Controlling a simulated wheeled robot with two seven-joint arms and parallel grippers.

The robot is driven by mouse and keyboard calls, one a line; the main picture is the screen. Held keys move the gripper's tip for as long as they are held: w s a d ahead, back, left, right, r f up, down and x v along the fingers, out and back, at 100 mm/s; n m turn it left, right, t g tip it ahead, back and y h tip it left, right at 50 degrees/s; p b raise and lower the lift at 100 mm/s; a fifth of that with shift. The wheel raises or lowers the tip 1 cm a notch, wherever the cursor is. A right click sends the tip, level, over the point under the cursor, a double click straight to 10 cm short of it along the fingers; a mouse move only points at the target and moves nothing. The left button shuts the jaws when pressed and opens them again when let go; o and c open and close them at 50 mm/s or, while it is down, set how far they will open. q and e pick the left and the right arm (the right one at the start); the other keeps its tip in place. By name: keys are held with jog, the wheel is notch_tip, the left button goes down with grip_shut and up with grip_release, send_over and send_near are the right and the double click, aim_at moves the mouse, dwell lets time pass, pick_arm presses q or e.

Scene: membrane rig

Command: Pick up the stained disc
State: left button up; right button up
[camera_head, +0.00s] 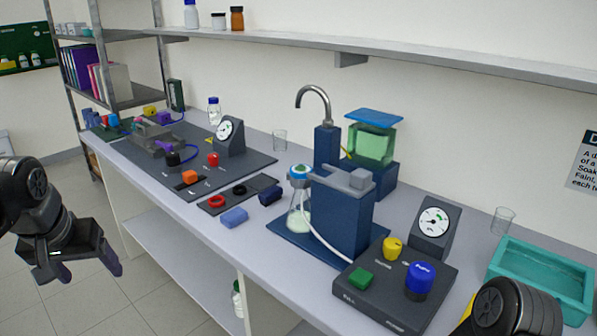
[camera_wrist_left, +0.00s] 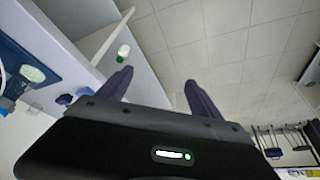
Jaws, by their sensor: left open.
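I cannot make out a stained disc in either view. A flask (camera_head: 298,215) with a blue-and-white top (camera_head: 299,174) stands on the blue rig (camera_head: 343,218); whether a disc is inside the top is hidden. A small dark tray (camera_head: 222,204) left of it holds a red ring (camera_head: 220,201) and a black ring (camera_head: 240,190). My left gripper (camera_head: 88,268) is open and empty, off the bench's front edge at the left, far from the rig. Its spread fingers (camera_wrist_left: 158,80) show in the left wrist view with floor beyond them.
A control box (camera_head: 370,304) with green, yellow and blue knobs stands right of the rig, near a gauge (camera_head: 434,222). A teal basin (camera_head: 541,281) is at the far right. Blue blocks (camera_head: 235,217) lie near the front edge. A shelf (camera_head: 430,57) runs above the bench.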

dwell(0.3)
pick_arm(q)
jog(key=w+d+f+m+h, duration=0.1)
jog(key=w+d+f, duration=0.3)
jog(key=f, duration=0.5)
jog(key=w+d+f+m+h, duration=0.1)
jog(key=d+f+h, duration=0.1)
jog(key=d+f, duration=0.45)
jog(key=s+d+f+g+h, duration=0.1)
jog(key=d+f, duration=0.3)
jog(key=f, duration=0.4)
jog(key=s+d+f+g, duration=0.15)
jog(key=d+f, duration=0.25)
jog(key=f, duration=0.5)
jog(key=s+d+f, duration=0.5)
jog(key=s+f, duration=0.3)
jog(key=s, duration=0.2)
jog(key=s+d+f+g+h, duration=0.1)
jog(key=s+d+f, duration=0.5)
jog(key=s+f, duration=0.2)
jog(key=shift+s+d+f+n, duration=0.2)
jog(key=shift+s+f+n, duration=0.15)
jog(key=shift+s, duration=0.65)
jog(key=shift+c, duration=0.2)
